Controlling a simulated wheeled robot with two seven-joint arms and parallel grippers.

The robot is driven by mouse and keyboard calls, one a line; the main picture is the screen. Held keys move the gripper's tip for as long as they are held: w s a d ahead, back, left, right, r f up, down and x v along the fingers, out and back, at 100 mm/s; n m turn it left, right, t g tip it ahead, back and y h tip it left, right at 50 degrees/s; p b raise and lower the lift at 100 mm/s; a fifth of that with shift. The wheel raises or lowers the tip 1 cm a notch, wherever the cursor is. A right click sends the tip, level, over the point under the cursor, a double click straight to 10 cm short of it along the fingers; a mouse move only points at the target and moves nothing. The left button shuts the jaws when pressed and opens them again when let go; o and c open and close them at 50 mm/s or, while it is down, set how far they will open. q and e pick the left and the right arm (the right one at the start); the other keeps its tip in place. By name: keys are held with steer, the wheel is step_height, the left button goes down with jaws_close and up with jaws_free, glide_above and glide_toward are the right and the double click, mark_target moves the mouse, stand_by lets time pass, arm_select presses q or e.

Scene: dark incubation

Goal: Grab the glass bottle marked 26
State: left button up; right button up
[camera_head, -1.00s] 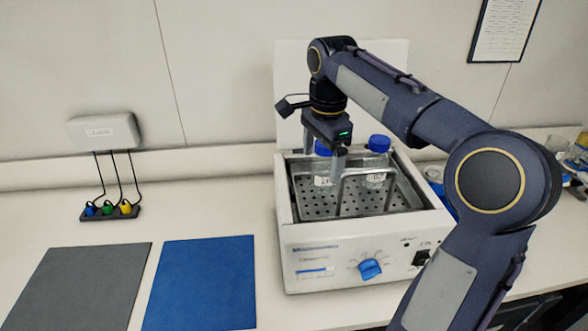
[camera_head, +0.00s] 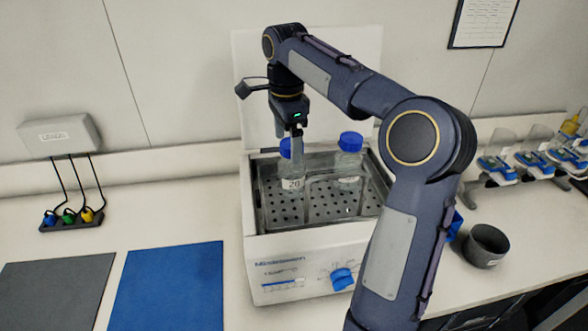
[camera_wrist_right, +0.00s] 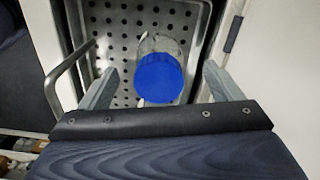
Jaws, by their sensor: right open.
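Two clear glass bottles with blue caps stand upright in a perforated metal basin (camera_head: 325,208). The left bottle (camera_head: 292,174) has a white label that reads like 20 or 26; I cannot tell which. The right bottle (camera_head: 348,170) has a label whose number is unreadable. My right gripper (camera_head: 293,142) points down at the left bottle's cap, partly hiding it. In the right wrist view a blue cap (camera_wrist_right: 160,78) lies between the open fingers of that gripper (camera_wrist_right: 158,88), with a gap on both sides. My left gripper is out of view.
A metal handle (camera_head: 338,177) rises from the basin at the front. The basin sits in a white bath unit (camera_head: 262,250) with a blue knob. A blue mat (camera_head: 172,287) lies at left; a dark cup (camera_head: 486,246) stands at right.

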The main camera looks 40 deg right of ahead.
mark_target(292, 168)
steer(key=shift+s+a+f, duration=0.15)
steer(key=shift+f, duration=0.3)
steer(key=f, duration=0.2)
steer(key=d+f, duration=0.1)
steer(key=f, duration=0.1)
steer(key=shift+s+d+f+p, duration=0.2)
steer(key=shift+f+p, duration=0.05)
steer(key=shift+p, duration=0.15)
steer(key=shift+a+f, duration=0.1)
steer(key=shift+f, duration=0.2)
steer(key=shift+c, duration=0.5)
steer(key=c, duration=1.3)
steer(key=shift+r, duration=0.1)
